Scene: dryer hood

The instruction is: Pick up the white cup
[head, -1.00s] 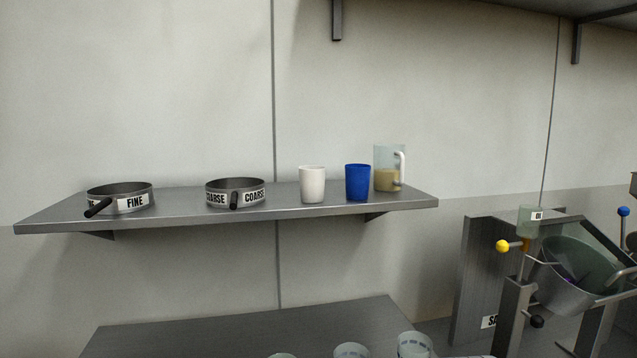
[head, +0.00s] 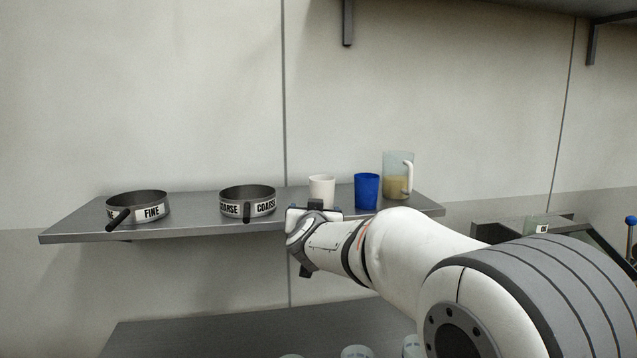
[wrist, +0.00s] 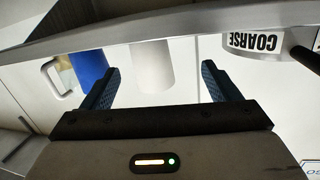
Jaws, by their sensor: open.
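The white cup (head: 321,190) stands upright on the wall shelf (head: 80,225), just left of the blue cup (head: 367,191). My gripper (head: 315,206) is at the shelf's front edge, in front of the white cup, and hides its lower part in the head view. In the wrist view, my gripper (wrist: 158,84) is open, and the white cup (wrist: 152,66) shows between its two fingers, apart from both. The blue cup (wrist: 88,66) is just outside the left finger there. Whether the fingertips reach past the cup's near side is hard to tell.
A clear jug (head: 397,176) with a yellowish content stands right of the blue cup. The COARSE sieve (head: 248,202) and the FINE sieve (head: 138,208) are to the left on the shelf. A lower surface (head: 210,335) holds several cups.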

